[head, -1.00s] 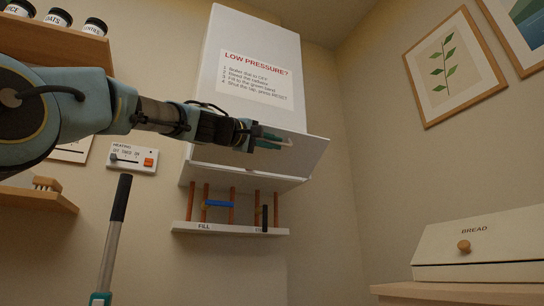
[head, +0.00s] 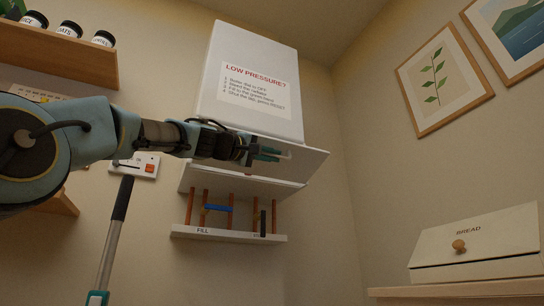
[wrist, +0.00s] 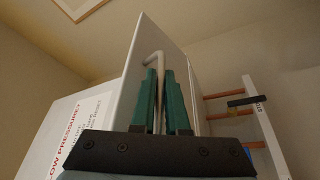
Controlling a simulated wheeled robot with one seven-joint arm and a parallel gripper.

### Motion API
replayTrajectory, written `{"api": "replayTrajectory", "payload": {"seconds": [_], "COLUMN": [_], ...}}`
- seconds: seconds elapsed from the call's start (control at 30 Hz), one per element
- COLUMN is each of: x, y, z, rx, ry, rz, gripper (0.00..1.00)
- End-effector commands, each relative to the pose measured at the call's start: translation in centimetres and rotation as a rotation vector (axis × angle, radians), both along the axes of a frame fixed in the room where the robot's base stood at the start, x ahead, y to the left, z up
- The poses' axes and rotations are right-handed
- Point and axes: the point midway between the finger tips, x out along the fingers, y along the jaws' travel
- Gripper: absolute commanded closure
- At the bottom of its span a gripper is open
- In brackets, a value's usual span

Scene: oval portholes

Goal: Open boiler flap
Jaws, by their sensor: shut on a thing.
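The white boiler (head: 255,70) hangs on the wall, with a "LOW PRESSURE?" notice on its front. Its flap (head: 305,158) is tilted outward at the lower part of the boiler, with a gap showing behind it. My gripper (head: 278,154) is shut on the pale flap handle in the head view. In the wrist view, the green fingers of my gripper (wrist: 163,105) close around the bent handle (wrist: 152,62), beside the flap panel (wrist: 145,45). Most of the boiler's inside is hidden by my arm and the flap.
Copper pipes with a blue lever (head: 218,208) and a black lever (head: 263,222) stand above the "FILL" shelf (head: 230,234). A heating control (head: 140,165) is on the wall at left. A jar shelf (head: 55,50) is upper left. A bread box (head: 480,245) sits at right.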

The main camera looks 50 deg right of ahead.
Motion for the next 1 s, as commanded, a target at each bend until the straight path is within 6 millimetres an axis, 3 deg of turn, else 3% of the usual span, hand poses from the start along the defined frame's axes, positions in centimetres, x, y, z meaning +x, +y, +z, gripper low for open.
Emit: {"api": "replayTrajectory", "payload": {"seconds": [0.07, 0.1, 0.33, 0.67, 1.0], "x": [0.0, 0.0, 0.0, 0.0, 0.2], "y": [0.0, 0.0, 0.0, 0.4, 5.7], "z": [0.0, 0.0, 0.1, -0.1, -1.6], "rx": [-0.001, -0.001, -0.001, -0.003, -0.001], "ry": [-0.001, -0.001, 0.000, -0.001, -0.003], "rz": [0.001, 0.001, 0.000, 0.001, 0.007], "gripper": [1.00, 0.84, 0.58, 0.58, 0.58]}}
